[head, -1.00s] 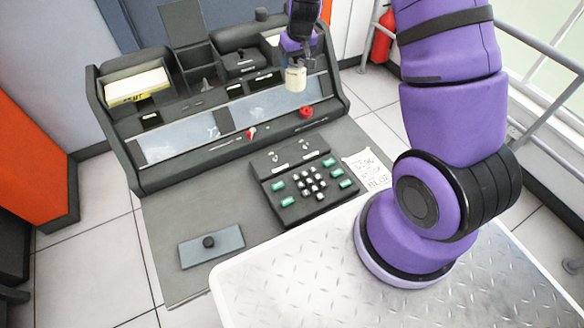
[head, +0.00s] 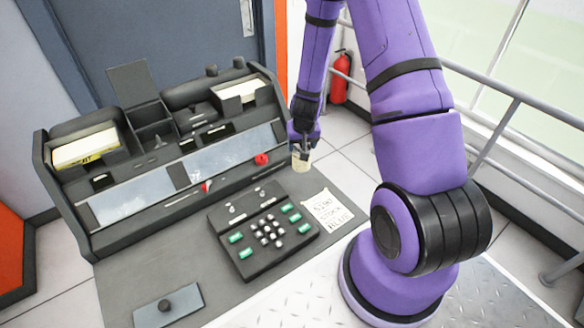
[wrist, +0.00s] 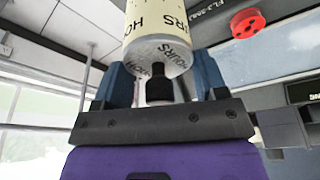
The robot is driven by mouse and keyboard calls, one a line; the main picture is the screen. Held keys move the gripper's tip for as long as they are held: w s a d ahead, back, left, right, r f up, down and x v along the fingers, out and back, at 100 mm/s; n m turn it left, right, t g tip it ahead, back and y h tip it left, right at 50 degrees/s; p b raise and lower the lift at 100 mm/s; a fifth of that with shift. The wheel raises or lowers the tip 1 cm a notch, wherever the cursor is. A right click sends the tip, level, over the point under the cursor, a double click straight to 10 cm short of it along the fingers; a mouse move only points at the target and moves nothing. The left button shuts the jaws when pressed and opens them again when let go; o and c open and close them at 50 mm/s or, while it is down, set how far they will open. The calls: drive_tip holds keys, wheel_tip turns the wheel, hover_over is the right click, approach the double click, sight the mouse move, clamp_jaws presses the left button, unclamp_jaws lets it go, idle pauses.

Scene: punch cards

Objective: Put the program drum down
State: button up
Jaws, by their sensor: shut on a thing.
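The program drum (head: 300,160) is a small cream cylinder. In the wrist view the drum (wrist: 157,42) shows printed words such as "HOURS", a grey end face and a dark knob below it. My gripper (head: 302,146) is shut on the drum; in the wrist view its blue fingers (wrist: 160,85) stand on both sides of the dark knob. In the head view the drum hangs from the gripper near the right end of the desk, right of the red knob. I cannot tell its exact height above the desk.
A keypad unit (head: 264,230) sits on the grey desk, with a handwritten note (head: 328,212) on its right. A red knob (head: 261,159) is on the console (head: 70,210). A plate with a black knob (head: 168,306) lies at front left. Bare desk shows around the note.

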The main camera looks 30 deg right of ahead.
sight(298, 166)
wheel_tip(298, 166, down, 7)
drive_tip(key=shift+r, duration=0.15)
idle(0.4)
drive_tip(key=shift+a, duration=0.1)
drive_tip(key=o, duration=1.4)
